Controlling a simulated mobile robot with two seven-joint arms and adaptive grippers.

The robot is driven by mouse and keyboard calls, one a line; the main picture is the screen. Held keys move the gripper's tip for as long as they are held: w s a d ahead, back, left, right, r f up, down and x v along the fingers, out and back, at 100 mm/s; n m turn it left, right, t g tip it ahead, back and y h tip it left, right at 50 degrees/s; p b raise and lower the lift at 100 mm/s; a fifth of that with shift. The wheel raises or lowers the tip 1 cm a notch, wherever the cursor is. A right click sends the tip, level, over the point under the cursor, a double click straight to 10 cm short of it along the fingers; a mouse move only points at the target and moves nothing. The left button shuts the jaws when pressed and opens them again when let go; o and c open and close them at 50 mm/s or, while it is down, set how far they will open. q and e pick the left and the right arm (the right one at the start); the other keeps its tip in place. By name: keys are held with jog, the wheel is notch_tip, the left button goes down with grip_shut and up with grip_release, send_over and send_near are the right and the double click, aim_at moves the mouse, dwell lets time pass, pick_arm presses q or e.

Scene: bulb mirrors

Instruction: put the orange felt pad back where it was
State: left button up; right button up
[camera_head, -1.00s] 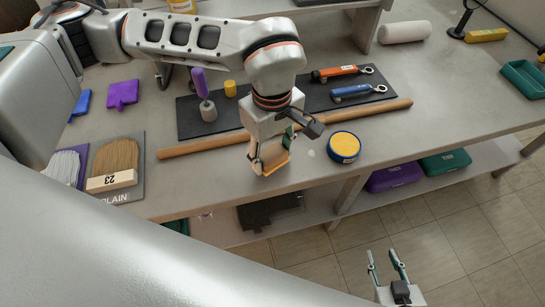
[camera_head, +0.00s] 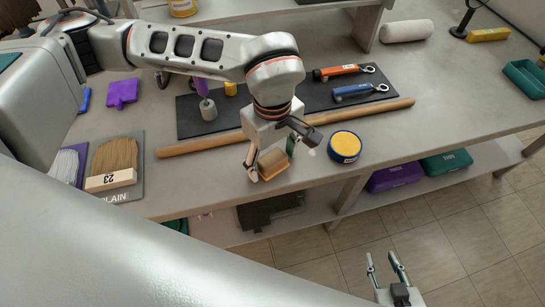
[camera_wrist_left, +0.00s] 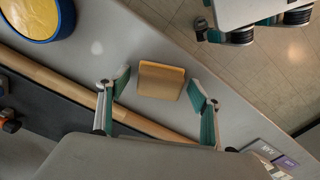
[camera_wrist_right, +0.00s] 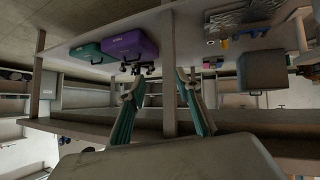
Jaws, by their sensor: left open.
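The orange felt pad appears to be the small tan block with an orange edge (camera_head: 274,164), on the worktop near its front edge; the left wrist view also shows it (camera_wrist_left: 160,81). My left gripper (camera_head: 271,160) is open around it, one finger on each side. In the left wrist view both fingertips (camera_wrist_left: 158,82) stand apart from the block, with grey worktop showing in the gaps. My right gripper (camera_head: 383,262) is open and empty, off the worktop's front, above the tiled floor; its spread fingers also show in the right wrist view (camera_wrist_right: 158,82).
A long wooden rod (camera_head: 350,116) lies behind the block, along a dark mat (camera_head: 285,107). A yellow-topped blue round tin (camera_head: 344,147) stands to the right. A wide brush (camera_head: 113,165) lies to the left on a grey board. Worktop between brush and block is clear.

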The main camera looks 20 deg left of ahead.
aim_at(272, 158)
pick_arm(q)
notch_tip(272, 158, up, 12)
jog(key=p, duration=0.1)
jog(key=shift+r, duration=0.15)
dwell(0.6)
